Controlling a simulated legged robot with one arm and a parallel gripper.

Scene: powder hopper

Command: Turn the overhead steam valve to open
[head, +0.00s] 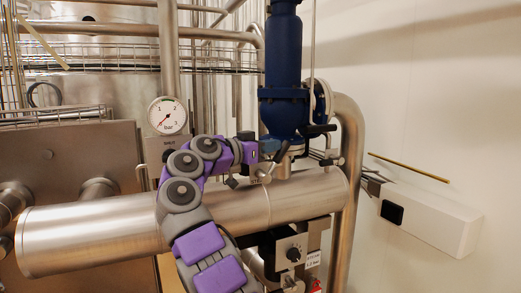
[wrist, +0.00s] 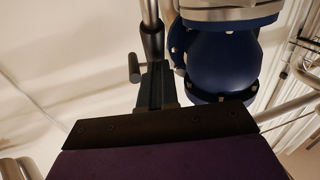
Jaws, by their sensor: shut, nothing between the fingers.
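The overhead valve is a tall dark blue body (head: 284,108) standing on the steel pipe in the head view. In the wrist view my gripper (wrist: 155,78) is shut and empty, left of the blue valve body (wrist: 222,62). A dark cylindrical grip (wrist: 151,38) shows just beyond the fingertips.
A large horizontal steel pipe (head: 105,231) runs below my arm. A pressure gauge (head: 167,115) stands left of the valve. A bent steel pipe (head: 350,165) and a white wall box (head: 430,216) are at the right. Bare wall lies beyond.

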